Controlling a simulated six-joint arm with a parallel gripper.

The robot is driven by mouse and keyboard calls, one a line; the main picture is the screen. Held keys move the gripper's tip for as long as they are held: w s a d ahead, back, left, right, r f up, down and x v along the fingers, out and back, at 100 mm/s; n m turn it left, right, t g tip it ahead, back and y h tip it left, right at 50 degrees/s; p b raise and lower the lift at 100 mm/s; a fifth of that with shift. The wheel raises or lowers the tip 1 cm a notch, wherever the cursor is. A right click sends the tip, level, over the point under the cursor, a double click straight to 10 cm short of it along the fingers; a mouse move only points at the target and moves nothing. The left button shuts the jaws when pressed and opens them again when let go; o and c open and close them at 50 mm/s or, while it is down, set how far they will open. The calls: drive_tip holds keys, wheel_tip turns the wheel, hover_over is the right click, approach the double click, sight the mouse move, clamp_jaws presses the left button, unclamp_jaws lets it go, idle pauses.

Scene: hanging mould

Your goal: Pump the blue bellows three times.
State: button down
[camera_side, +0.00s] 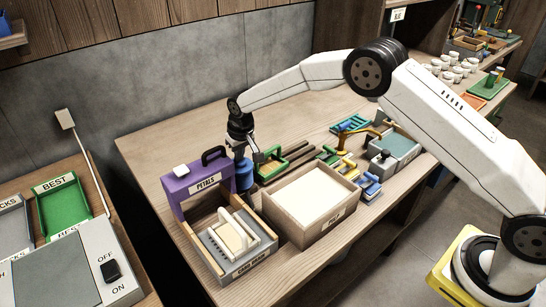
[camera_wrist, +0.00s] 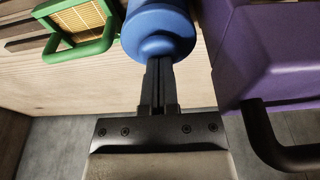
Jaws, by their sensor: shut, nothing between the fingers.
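The blue bellows (camera_side: 243,176) stands upright on the table, just right of a purple box labelled PETALS. Its rounded blue top also shows in the wrist view (camera_wrist: 158,42). My gripper (camera_side: 243,154) is directly over the bellows, pointing down. In the wrist view its two dark fingers (camera_wrist: 159,68) are together with nothing between them. The fingertips overlap the blue top there. I cannot tell whether they touch it or hover just above.
The purple box (camera_side: 192,187) with its black handle (camera_wrist: 275,140) stands close on one side. A green-framed screen (camera_wrist: 76,45) lies close on the other. A wooden vat (camera_side: 318,226) and a CARD DRAIN tray (camera_side: 255,262) stand in front. The table behind is clear.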

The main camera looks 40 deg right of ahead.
drive_tip(key=shift+f, duration=0.25)
drive_tip(key=shift+r, duration=0.1)
drive_tip(key=shift+w+v, duration=0.2)
drive_tip(key=shift+v, duration=0.85)
drive_tip(key=shift+f, duration=0.4)
drive_tip(key=shift+f, duration=0.75)
drive_tip(key=shift+w+v, duration=0.25)
drive_tip(key=shift+v, duration=0.9)
